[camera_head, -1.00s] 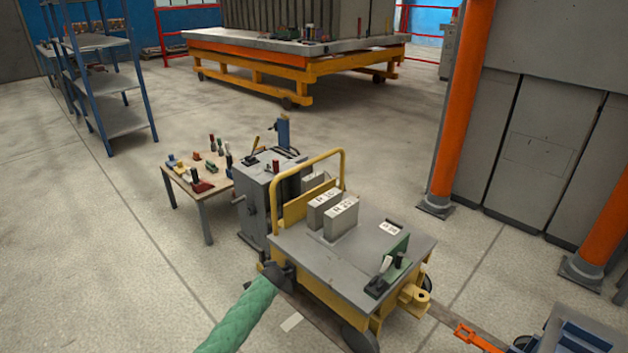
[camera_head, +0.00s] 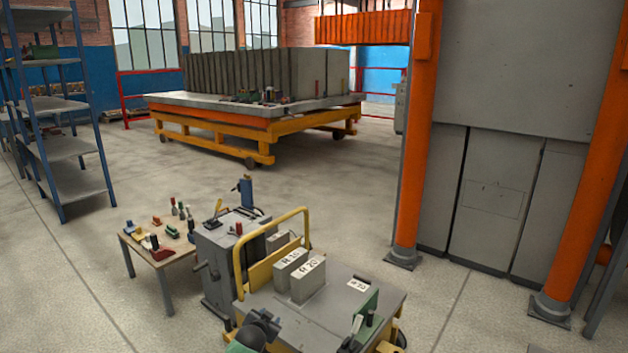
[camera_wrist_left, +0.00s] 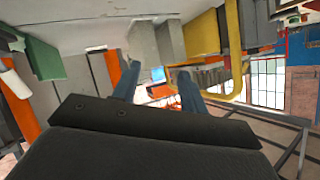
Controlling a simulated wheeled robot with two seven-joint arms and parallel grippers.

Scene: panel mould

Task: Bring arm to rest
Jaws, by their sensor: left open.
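My left gripper (camera_head: 262,325) shows as a dark shape at the bottom of the head view, at the near left edge of the cart (camera_head: 335,318). In the left wrist view its two blue fingers (camera_wrist_left: 158,85) stand apart with nothing held between them. The cart has a grey top, a yellow handle (camera_head: 272,222), and two grey labelled blocks (camera_head: 308,279) standing on it. The handle (camera_wrist_left: 235,50) also shows in the wrist view, beyond the fingers to the right. My right gripper is in neither view.
A small table (camera_head: 165,257) with coloured pieces and a grey machine stand (camera_head: 215,262) are left of the cart. A green block (camera_head: 364,314) is on the cart's right side. Orange posts (camera_head: 411,150) stand at right. The floor (camera_head: 350,185) behind the cart is clear.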

